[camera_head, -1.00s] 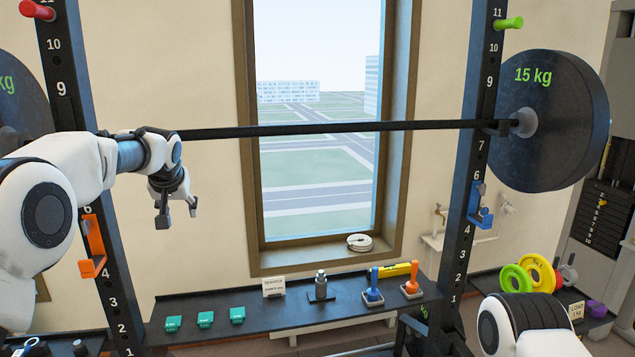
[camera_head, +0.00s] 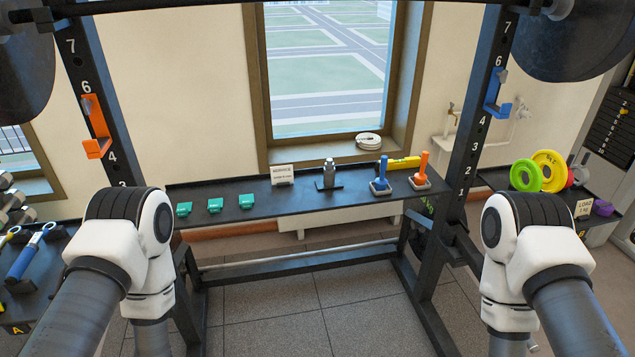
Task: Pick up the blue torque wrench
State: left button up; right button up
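A long tool with a blue handle, which looks like the blue torque wrench (camera_head: 24,262), lies slanted on a dark shelf (camera_head: 48,284) at the far left. Its upper end reaches toward the rack post. A second tool with a yellow part (camera_head: 9,236) lies beside it, partly cut off by the picture edge. Both my arms show in the lower left and lower right, but neither gripper is in view. My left arm is right of the blue tool and apart from it in the picture.
A rack with orange (camera_head: 96,128) and blue (camera_head: 494,95) hooks stands ahead. Its shelf (camera_head: 265,208) holds green boxes (camera_head: 215,205), a sign (camera_head: 282,175), a metal piece (camera_head: 329,174), and blue (camera_head: 381,175) and orange (camera_head: 422,171) handled items. Dumbbells (camera_head: 12,207) are far left.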

aim_at(17, 271)
jog(key=u, duration=1.25)
